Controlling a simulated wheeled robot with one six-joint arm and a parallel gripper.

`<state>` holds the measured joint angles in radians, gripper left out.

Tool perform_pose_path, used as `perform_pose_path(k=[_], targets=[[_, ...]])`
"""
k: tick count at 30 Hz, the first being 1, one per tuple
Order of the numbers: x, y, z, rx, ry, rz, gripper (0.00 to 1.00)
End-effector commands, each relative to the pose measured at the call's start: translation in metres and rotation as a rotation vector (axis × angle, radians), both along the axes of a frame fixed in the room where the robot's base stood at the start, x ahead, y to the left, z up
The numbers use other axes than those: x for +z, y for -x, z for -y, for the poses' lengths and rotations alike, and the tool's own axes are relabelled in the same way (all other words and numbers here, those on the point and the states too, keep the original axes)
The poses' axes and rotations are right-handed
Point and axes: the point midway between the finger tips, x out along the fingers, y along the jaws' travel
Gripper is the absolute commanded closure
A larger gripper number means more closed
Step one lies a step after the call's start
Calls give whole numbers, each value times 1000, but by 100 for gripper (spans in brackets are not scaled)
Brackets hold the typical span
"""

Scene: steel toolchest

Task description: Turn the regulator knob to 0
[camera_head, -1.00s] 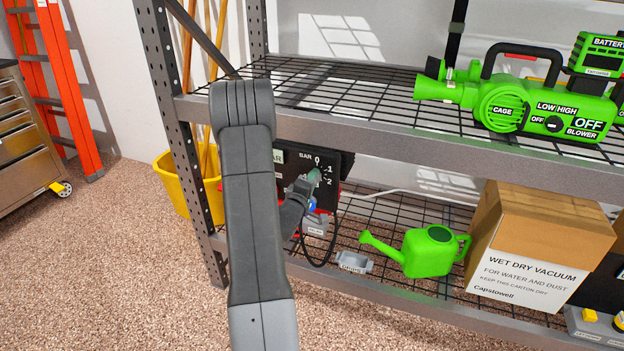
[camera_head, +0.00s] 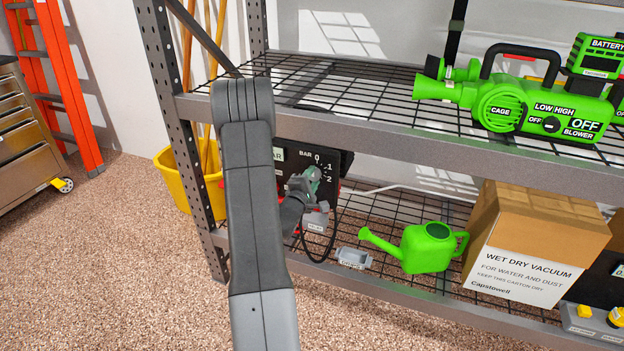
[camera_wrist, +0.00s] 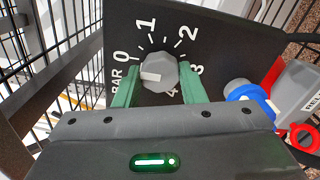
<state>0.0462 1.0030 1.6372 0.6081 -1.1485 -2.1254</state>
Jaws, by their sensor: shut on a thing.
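The regulator knob (camera_wrist: 160,70) is a grey faceted knob on a dark panel (camera_wrist: 215,40), ringed by a BAR scale from 0 to 4. A white mark on the knob sits on its left side, towards the 0 and BAR lettering; I cannot tell whether it lines up exactly with 0. My gripper (camera_wrist: 158,78) is shut on the knob, with one green finger on each side. In the head view my gripper (camera_head: 312,175) is at the panel on the lower shelf and hides most of the knob.
A blue and red fitting (camera_wrist: 250,97) lies right of the knob in the wrist view. In the head view, a green watering can (camera_head: 428,250) and vacuum carton (camera_head: 530,240) stand to the right on the wire shelf. The upper shelf edge (camera_head: 400,140) runs above my gripper.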

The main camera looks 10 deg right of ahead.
Motion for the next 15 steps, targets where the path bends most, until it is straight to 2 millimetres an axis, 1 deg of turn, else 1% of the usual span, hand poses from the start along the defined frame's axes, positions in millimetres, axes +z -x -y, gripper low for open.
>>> perform_pose_path(k=[7,8,10,11,15], targets=[[-1,0,-1,2,1,-4,86],[-1,0,-1,2,1,-4,59],[-1,0,-1,1,0,-3,45],[-1,0,0,1,0,-3,41],[-1,0,0,1,0,-2,41]])
